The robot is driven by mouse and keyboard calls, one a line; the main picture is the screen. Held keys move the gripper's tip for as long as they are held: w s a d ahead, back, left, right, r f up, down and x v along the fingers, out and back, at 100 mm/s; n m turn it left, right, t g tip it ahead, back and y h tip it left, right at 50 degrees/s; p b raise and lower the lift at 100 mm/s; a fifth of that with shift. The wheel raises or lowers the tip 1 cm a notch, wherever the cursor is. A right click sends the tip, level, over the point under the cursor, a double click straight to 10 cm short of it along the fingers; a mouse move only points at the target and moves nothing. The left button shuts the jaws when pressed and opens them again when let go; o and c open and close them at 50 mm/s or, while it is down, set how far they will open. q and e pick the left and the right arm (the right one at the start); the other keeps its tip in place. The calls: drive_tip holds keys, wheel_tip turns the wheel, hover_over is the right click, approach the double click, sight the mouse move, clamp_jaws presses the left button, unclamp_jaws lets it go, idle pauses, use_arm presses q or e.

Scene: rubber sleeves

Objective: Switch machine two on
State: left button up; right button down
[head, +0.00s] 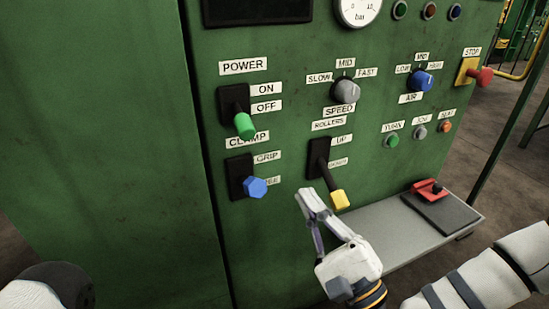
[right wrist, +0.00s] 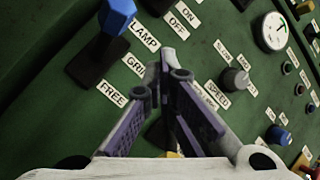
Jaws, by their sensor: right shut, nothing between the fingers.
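The green machine panel (head: 290,150) carries a POWER lever with a green handle (head: 244,126). The handle hangs down beside the OFF label (head: 267,106), below the ON label (head: 265,88). My right gripper (head: 308,198) is shut and empty. It is in front of the panel, below and right of the POWER lever and just left of the yellow ROLLERS handle (head: 339,200). In the right wrist view its fingertips (right wrist: 170,62) are together; the ON label (right wrist: 188,12) and OFF label (right wrist: 178,24) show above them. My left gripper is out of view.
The blue CLAMP handle (head: 255,188) sticks out below the POWER lever and also shows in the right wrist view (right wrist: 118,16). Speed knob (head: 347,90), air knob (head: 421,80) and red stop button (head: 481,77) lie right. A grey shelf (head: 395,235) juts out at lower right.

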sight(241, 119)
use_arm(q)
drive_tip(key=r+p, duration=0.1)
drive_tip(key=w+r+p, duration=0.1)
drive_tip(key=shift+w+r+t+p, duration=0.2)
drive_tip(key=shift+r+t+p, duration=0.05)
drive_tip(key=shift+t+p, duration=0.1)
use_arm(e)
drive_tip(key=w+a+r, duration=0.1)
drive_tip(key=a+r, duration=0.1)
drive_tip(key=w+a+r, duration=0.2)
drive_tip(key=r, duration=0.1)
drive_tip(key=w+a+r, duration=0.2)
drive_tip(key=shift+w+a+r, duration=0.2)
drive_tip(key=shift+w+a, duration=0.05)
drive_tip(key=shift+a, duration=0.05)
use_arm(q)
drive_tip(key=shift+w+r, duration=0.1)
